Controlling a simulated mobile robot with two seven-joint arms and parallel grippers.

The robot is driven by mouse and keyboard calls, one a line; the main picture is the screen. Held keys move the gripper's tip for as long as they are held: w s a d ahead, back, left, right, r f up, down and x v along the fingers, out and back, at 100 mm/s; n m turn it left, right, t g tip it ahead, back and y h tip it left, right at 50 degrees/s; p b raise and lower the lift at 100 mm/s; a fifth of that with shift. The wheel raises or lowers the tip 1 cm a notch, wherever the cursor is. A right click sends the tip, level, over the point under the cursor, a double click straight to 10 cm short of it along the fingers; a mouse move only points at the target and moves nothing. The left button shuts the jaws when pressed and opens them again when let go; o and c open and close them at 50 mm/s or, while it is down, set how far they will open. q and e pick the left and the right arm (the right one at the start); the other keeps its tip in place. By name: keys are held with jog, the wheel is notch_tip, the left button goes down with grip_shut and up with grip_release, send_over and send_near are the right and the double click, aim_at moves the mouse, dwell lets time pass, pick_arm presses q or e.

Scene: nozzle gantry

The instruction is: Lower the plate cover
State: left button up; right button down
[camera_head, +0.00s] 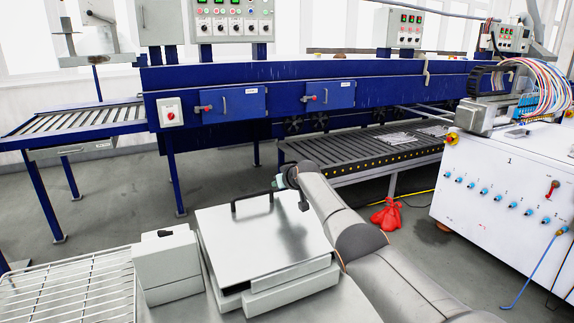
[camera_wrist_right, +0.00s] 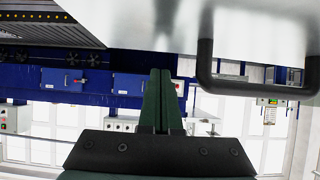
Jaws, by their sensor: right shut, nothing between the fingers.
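The plate cover (camera_head: 268,243) is a pale grey metal lid on a box-like unit at the front centre. Its black bar handle (camera_head: 250,200) is on the far side. In the right wrist view the cover (camera_wrist_right: 120,18) fills the top and the handle (camera_wrist_right: 255,92) is at the right. My right gripper (camera_head: 281,181) is just beyond the cover's far edge, right of the handle. Its fingers (camera_wrist_right: 160,75) are shut together and empty, apart from the handle. Whether the cover lies fully flat is hard to tell. My left gripper is not in view.
A small grey box (camera_head: 167,268) and a white wire rack (camera_head: 70,295) stand left of the cover. A white cabinet (camera_head: 505,180) with hoses is at the right. A red bag (camera_head: 386,216) lies on the floor. A blue machine line (camera_head: 300,85) spans the back.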

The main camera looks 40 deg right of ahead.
notch_tip(320, 180, up, 2)
jog(key=shift+r+p, duration=0.1)
jog(key=shift+p, duration=0.55)
jog(key=shift+s+r, duration=0.1)
jog(key=shift+p+v, duration=0.75)
jog(key=shift+v, duration=0.45)
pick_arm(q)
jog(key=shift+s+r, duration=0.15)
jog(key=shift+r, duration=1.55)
pick_arm(e)
jog(key=s+a+r, duration=0.1)
jog(key=s+r, duration=0.3)
jog(key=r, duration=0.1)
jog(key=shift+s+a+r, duration=0.15)
jog(key=shift+s+a, duration=0.05)
jog(key=shift+s, duration=0.15)
